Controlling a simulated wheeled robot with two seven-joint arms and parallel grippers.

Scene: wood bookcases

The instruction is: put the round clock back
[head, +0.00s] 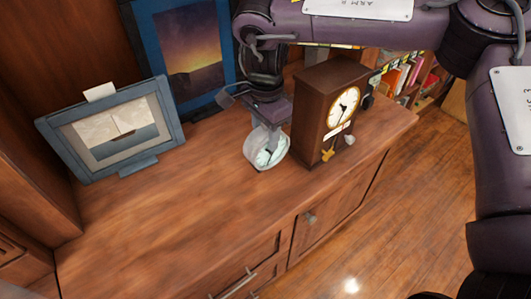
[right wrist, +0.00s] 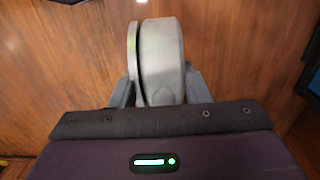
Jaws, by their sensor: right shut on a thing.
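The round clock (head: 268,154) has a white rim and a pale face. It is at the cabinet top, left of the brown box clock, and looks a little tilted. My right gripper (head: 268,130) comes down from above and is shut on the round clock. In the right wrist view the round clock (right wrist: 160,60) shows edge-on as a grey-white disc between the two fingers. Whether its lower rim touches the wood is hard to tell. My left gripper is not in view.
A brown box clock (head: 313,120) stands close on the right. A blue-framed boat picture (head: 112,128) stands at the left, and a tall blue-framed sunset picture (head: 190,55) behind. The cabinet top (head: 170,215) is bare at front left. Books (head: 397,78) sit beyond.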

